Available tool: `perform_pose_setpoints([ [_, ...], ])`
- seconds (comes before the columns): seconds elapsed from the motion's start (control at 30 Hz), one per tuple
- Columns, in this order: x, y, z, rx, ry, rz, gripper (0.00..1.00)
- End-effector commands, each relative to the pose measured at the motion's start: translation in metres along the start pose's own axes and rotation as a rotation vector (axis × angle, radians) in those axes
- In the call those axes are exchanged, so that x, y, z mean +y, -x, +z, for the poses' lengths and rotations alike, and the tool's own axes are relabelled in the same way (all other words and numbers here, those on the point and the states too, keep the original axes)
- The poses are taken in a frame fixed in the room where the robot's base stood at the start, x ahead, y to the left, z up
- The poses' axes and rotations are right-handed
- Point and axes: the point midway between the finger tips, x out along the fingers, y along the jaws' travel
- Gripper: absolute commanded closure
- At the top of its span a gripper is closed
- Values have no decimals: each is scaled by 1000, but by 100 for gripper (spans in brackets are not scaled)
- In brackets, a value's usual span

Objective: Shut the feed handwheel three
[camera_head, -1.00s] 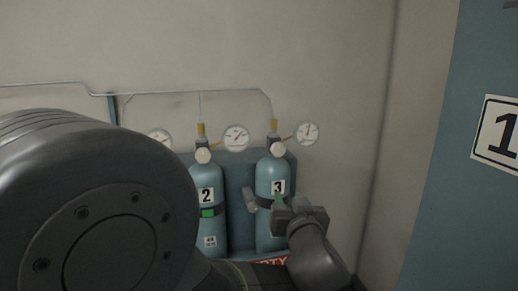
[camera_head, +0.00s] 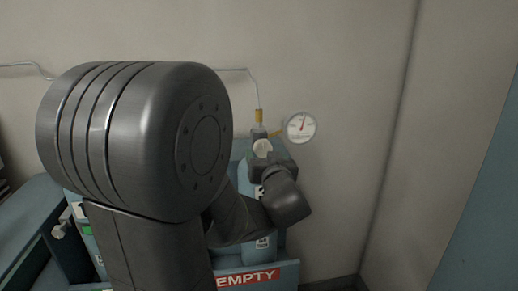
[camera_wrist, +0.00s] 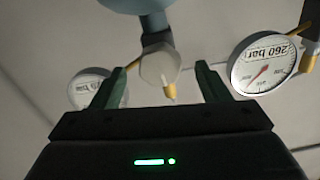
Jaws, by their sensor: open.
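The pale, faceted feed handwheel three (camera_head: 262,148) is on the valve atop the right-hand blue cylinder, which my arm mostly hides. My gripper (camera_head: 268,163) is just below and in front of it. In the wrist view the handwheel (camera_wrist: 158,68) shows near the middle, with a yellow tip under it. The two green fingers of my gripper (camera_wrist: 160,72) are apart, one on each side of the handwheel, with visible gaps. I cannot tell how deep it sits between them. The gripper is open and holds nothing.
A round gauge (camera_head: 300,127) stands right of the valve on a yellow stem. In the wrist view, another gauge (camera_wrist: 265,64) is close to the right finger. A red EMPTY sign (camera_head: 247,278) is low in front. The wall at right is clear.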

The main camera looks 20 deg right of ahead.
Motion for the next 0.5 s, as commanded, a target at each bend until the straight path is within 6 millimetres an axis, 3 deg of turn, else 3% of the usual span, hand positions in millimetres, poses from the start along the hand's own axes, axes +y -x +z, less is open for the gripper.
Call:
perform_pose_setpoints([
  [0.2,0,-33,-1,-1,0,-1,31],
  [0.5,0,-45,0,0,0,1,31],
])
